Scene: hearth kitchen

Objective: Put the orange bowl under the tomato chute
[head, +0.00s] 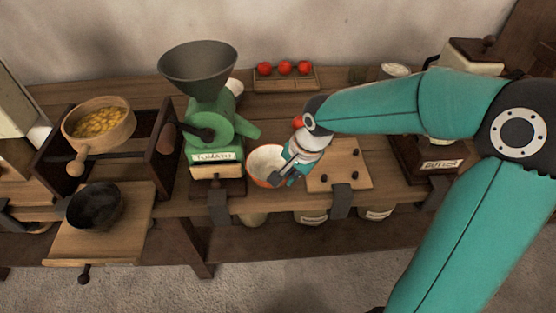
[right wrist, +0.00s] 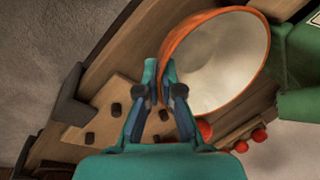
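The orange bowl (head: 266,163), orange outside and pale inside, is just right of the green tomato mill (head: 208,130) with the TOMATO label. The mill's green chute (head: 246,130) points right, and the bowl is in front of and below its end. My right gripper (head: 290,170) is at the bowl's right rim. In the right wrist view, the gripper's fingers (right wrist: 163,85) are closed on either side of the rim of the bowl (right wrist: 218,65). I cannot tell whether the bowl touches the table. My left gripper is not in view.
A small board with dark pegs (head: 345,165) is right of the bowl. A rack with red tomatoes (head: 284,77) stands behind. A wooden pan (head: 98,122) and dark bowl (head: 95,205) are at left. A labelled box (head: 430,160) stands at right.

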